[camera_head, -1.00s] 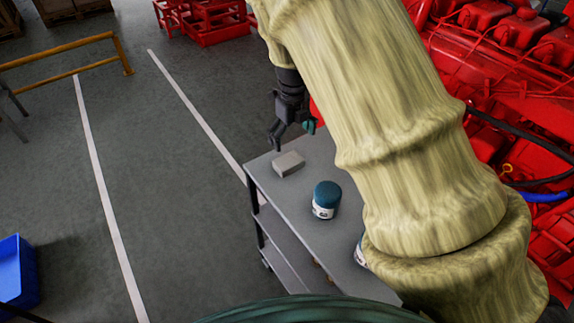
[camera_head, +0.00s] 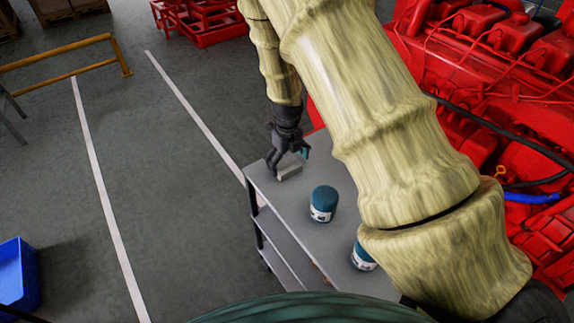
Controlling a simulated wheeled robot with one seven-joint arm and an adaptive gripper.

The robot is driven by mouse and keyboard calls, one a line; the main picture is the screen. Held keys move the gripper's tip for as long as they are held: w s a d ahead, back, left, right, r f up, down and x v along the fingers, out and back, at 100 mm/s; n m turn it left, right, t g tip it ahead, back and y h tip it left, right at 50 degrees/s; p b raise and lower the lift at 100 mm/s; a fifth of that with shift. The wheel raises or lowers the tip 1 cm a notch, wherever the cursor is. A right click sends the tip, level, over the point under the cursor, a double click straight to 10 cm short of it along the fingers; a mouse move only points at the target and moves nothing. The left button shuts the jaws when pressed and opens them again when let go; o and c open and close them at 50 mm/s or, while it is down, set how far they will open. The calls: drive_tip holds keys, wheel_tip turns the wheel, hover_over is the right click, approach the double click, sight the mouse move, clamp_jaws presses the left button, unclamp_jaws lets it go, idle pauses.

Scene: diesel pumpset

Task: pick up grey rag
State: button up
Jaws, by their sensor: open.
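The grey rag (camera_head: 289,173) is a small flat block-like piece on the far left part of the grey trolley top (camera_head: 290,209). My gripper (camera_head: 287,165) is dark and points down right over the rag, its fingers around or just above it. The fingers hide part of the rag. The jaws are open, and whether they touch the rag cannot be told.
A teal-lidded jar (camera_head: 323,204) stands on the trolley near the rag. A second similar jar (camera_head: 362,257) stands nearer, partly hidden by my arm. A red engine (camera_head: 500,110) is on the right. A blue crate (camera_head: 17,274) is on the floor at left.

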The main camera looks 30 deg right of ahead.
sight(288, 165)
drive_tip(key=shift+f, duration=1.05)
drive_tip(key=c, duration=0.9)
drive_tip(key=shift+r, duration=0.1)
wheel_tip(288, 165, up, 10)
drive_tip(key=b, duration=0.2)
drive_tip(key=shift+b, duration=0.3)
